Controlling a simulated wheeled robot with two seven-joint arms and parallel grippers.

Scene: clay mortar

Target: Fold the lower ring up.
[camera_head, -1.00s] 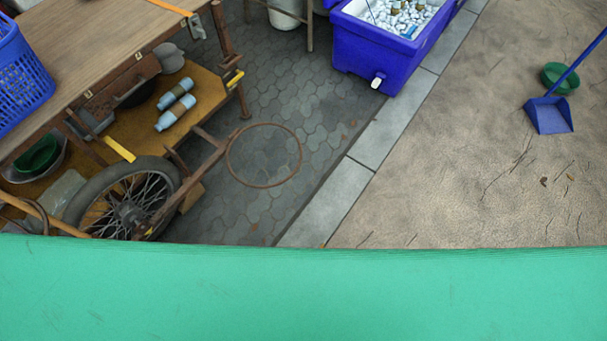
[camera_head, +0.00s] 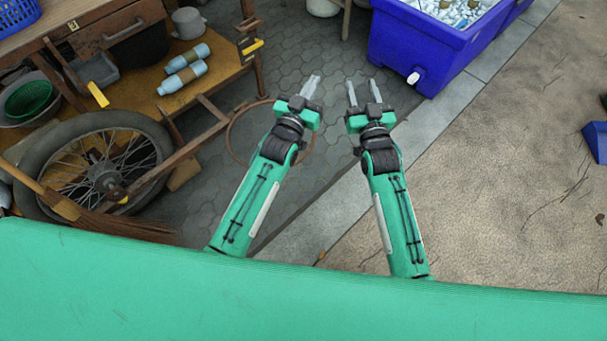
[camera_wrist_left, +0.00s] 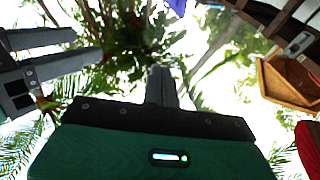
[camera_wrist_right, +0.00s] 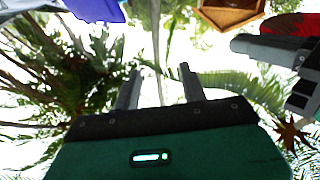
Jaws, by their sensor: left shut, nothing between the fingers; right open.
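The lower ring (camera_head: 229,133) is a thin rusty-brown hoop in the head view. It sits at the end of the cart's wooden shaft, low over the grey paving. My left arm hides part of it. My left gripper (camera_head: 311,87) is shut and empty, and appears above and right of the ring in the picture. My right gripper (camera_head: 362,82) is open and empty, further right. The left wrist view shows the left fingers (camera_wrist_left: 162,86) together. The right wrist view shows the right fingers (camera_wrist_right: 158,87) apart. Neither wrist view shows the ring.
The wooden cart (camera_head: 206,85) with a spoked wheel (camera_head: 105,175) stands at left, with two bottles (camera_head: 185,71) on its shelf. A straw broom (camera_head: 125,228) lies near the wheel. A blue cooler (camera_head: 420,45) stands at back right. Sandy ground (camera_head: 500,190) at right is mostly open.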

